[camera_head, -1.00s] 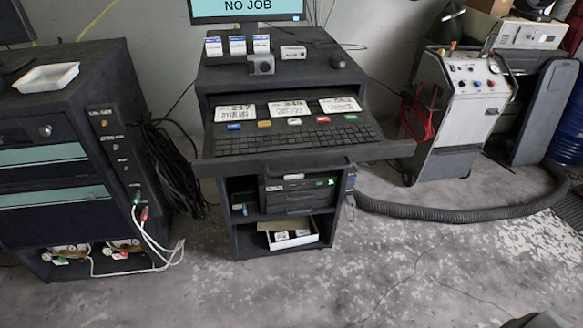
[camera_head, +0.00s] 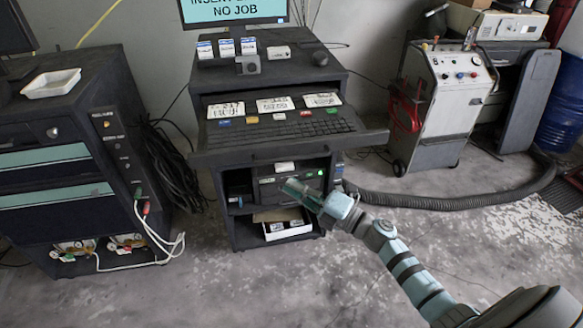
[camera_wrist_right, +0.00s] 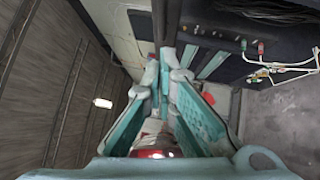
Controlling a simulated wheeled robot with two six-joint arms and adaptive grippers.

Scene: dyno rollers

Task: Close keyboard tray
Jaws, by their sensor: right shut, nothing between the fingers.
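The keyboard tray (camera_head: 352,139) is pulled out from the dark cabinet in the middle of the head view. A black keyboard (camera_head: 275,127) lies on it, with several white label cards along its back. My right gripper (camera_head: 290,186) comes in from the lower right, in front of the cabinet's open shelves and lower in the picture than the tray's front edge. Its teal fingers are shut and empty. The fingers also show meeting in the right wrist view (camera_wrist_right: 164,62). Whether they touch anything is hard to tell. My left gripper is not in view.
A monitor (camera_head: 233,10) and small boxes stand on the cabinet top. The shelf below the tray holds a dark device with a green light, and a white box (camera_head: 287,227) sits lower. A tool cabinet (camera_head: 60,160) stands left; a wheeled machine (camera_head: 440,110) and hose (camera_head: 450,202) are right.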

